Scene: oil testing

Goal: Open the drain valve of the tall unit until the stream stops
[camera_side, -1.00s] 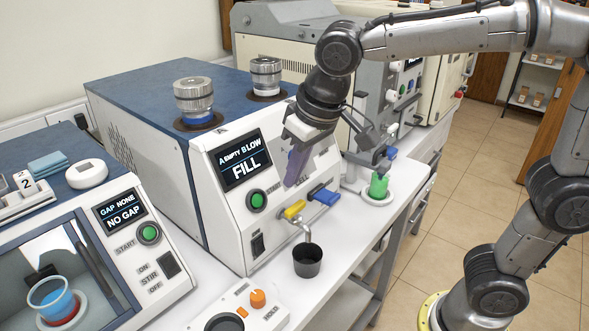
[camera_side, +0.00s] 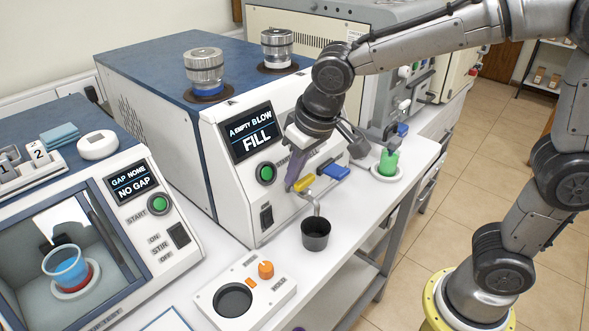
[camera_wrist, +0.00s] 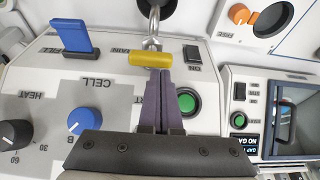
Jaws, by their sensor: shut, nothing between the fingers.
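The tall unit (camera_side: 225,130) is a white box with a blue top; its display reads "A EMPTY B LOW FILL". Its yellow valve handle (camera_side: 304,183) sits on the front above a bent metal spout. In the wrist view the yellow handle (camera_wrist: 150,60) lies crosswise beside the partly hidden drain label. A dark cup (camera_side: 316,235) stands under the spout; I cannot make out a stream. My gripper (camera_side: 290,187) has purple fingers, shut and empty, with the tips right at the handle. The wrist view shows my gripper's tips (camera_wrist: 164,72) at the handle's edge; contact is unclear.
A blue fill lever (camera_side: 335,172) is just right of the yellow handle. A green start button (camera_side: 266,173) and a black switch are to the left. A small panel with an orange knob (camera_side: 266,269) lies in front. A green cup (camera_side: 389,163) stands at right.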

